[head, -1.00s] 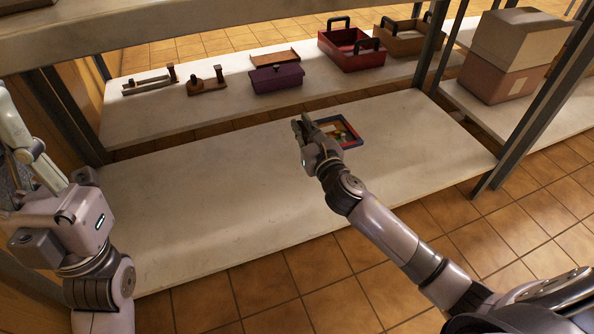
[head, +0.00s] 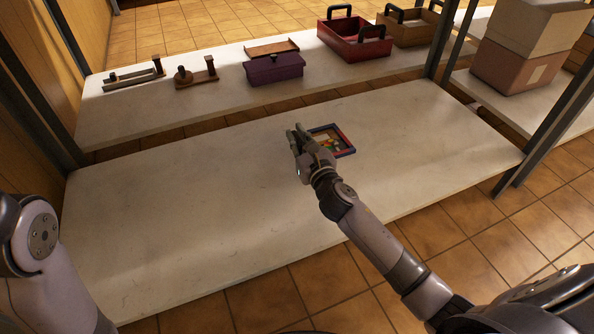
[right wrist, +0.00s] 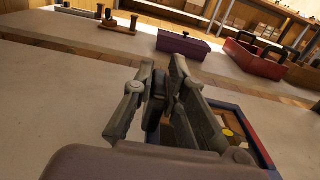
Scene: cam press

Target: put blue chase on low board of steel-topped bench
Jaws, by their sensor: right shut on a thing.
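The blue chase (head: 346,154) is a shallow square frame with blue and red edges and small coloured pieces inside. It is at the low board (head: 215,205), toward the back; I cannot tell whether it rests flat or hangs just above. My right gripper (head: 297,138) is shut on its left side and hides that edge. In the right wrist view the fingers (right wrist: 165,88) are close together, with the chase (right wrist: 224,106) showing behind and right of them. My left gripper is out of view; only part of that arm shows at the left.
Behind, across a gap, another board holds wooden tools (head: 197,75), a purple lidded box (head: 274,70), a red tray (head: 352,42) and a brown tray (head: 408,28). Stacked cartons (head: 520,60) stand right. Dark posts (head: 560,125) flank the low board, which is otherwise bare.

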